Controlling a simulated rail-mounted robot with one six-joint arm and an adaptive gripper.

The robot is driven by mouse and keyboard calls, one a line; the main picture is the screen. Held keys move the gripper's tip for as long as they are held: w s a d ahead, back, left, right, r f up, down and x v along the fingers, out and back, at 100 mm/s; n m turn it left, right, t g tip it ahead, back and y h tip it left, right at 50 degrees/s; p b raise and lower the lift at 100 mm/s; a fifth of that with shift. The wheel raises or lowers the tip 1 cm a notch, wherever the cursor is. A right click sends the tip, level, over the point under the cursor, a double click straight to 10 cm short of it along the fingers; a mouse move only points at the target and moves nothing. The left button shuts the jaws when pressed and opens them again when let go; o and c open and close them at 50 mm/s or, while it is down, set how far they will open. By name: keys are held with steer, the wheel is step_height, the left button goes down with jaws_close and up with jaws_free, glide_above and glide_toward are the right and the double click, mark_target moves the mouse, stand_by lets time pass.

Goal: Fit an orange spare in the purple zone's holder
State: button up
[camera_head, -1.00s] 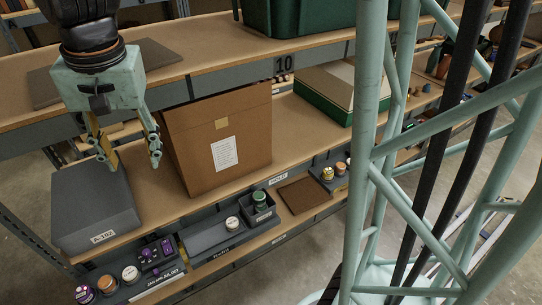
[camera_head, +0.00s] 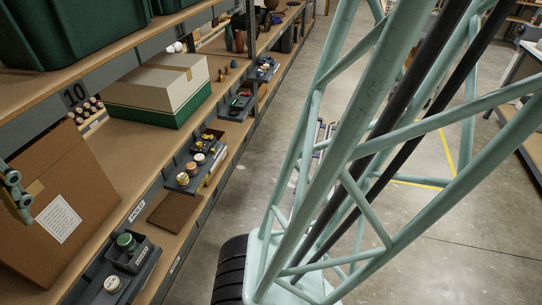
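Only part of my gripper (camera_head: 15,192) shows at the left edge, a pale green finger in front of a brown cardboard box; its opening cannot be judged. The purple zone and its holder are not in this view. No orange spare can be made out for sure. On the lower shelf, a small grey tray (camera_head: 175,184) holds several jars with pale and brownish lids (camera_head: 183,179). Farther trays hold small yellow and red pieces, too small to tell apart. A dark green jar (camera_head: 127,241) sits in a grey box (camera_head: 146,254), with a white-lidded jar (camera_head: 112,284) nearer.
The cardboard box (camera_head: 90,185) with a white label stands at left. A green-and-cream box (camera_head: 160,88) stands behind it, near a row of small bottles (camera_head: 86,110). A brown mat (camera_head: 173,212) lies at the shelf edge. Open floor (camera_head: 440,240) lies right, behind my lattice column.

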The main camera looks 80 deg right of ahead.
steer(key=s+d+n, duration=0.2)
steer(key=s+d, duration=0.2)
steer(key=s, duration=0.8)
steer(key=shift+s+r+t, duration=0.3)
steer(key=shift+r, duration=0.1)
steer(key=shift+w+d, duration=0.1)
stand_by(0.7)
